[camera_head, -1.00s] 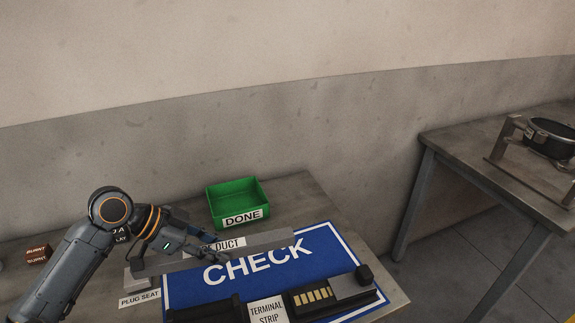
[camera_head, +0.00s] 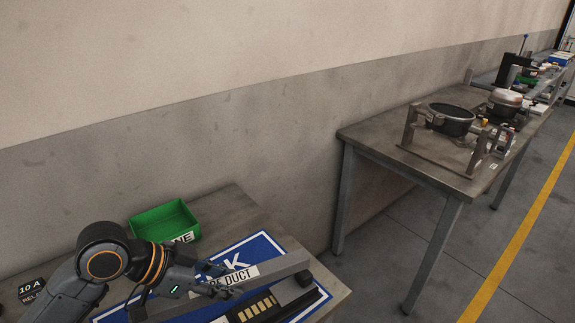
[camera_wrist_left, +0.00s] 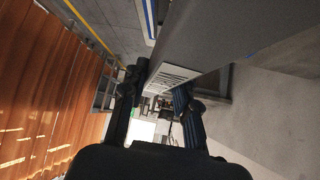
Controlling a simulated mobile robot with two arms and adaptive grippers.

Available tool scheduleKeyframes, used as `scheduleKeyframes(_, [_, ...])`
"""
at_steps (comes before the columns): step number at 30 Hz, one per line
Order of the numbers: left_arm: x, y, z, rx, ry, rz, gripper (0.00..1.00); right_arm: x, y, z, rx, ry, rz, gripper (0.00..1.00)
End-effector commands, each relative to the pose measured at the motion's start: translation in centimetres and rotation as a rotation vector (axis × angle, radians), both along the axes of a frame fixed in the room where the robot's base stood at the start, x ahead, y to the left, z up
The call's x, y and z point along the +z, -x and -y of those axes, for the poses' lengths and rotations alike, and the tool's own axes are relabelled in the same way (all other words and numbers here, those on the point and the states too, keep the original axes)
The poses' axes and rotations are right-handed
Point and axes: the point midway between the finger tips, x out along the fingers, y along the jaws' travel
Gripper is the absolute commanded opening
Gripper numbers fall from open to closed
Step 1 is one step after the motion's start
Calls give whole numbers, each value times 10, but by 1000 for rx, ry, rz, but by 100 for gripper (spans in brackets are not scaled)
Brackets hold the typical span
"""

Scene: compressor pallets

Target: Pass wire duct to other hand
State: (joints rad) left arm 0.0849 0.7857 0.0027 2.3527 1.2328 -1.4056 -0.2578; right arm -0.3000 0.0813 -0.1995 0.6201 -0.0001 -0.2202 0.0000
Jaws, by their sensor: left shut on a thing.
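The wire duct (camera_head: 268,270) is a long grey bar with a white label reading DUCT. In the head view it lies across the lower part, slanting up to the right above the blue mat. My left gripper (camera_head: 222,279) is shut on the wire duct near its label. In the left wrist view the wire duct (camera_wrist_left: 205,45) runs between the two dark fingers (camera_wrist_left: 157,98) and fills the upper right. My right gripper is not in view.
The blue CHECK mat (camera_head: 262,243) lies on the near table, with a terminal strip (camera_head: 262,306) on it. A green DONE bin (camera_head: 163,221) stands behind. A second table (camera_head: 372,128) with a pot on a stand (camera_head: 450,118) is at the right, beyond a floor gap.

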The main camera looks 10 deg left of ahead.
Motion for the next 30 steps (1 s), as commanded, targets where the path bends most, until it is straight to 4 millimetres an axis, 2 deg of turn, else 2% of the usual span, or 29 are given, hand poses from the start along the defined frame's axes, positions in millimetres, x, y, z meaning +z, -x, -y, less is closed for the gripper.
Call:
scheduleKeyframes(5, [2,-1,3,-11,2,2,0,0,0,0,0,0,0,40])
scheduleKeyframes(11, [12,-7,21,-90,3,5,0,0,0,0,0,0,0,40])
scheduleKeyframes(17, [25,-15,52,-221,3,5,0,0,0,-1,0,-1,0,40])
scheduleKeyframes(30, [60,-34,132,-563,4,0,0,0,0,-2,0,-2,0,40])
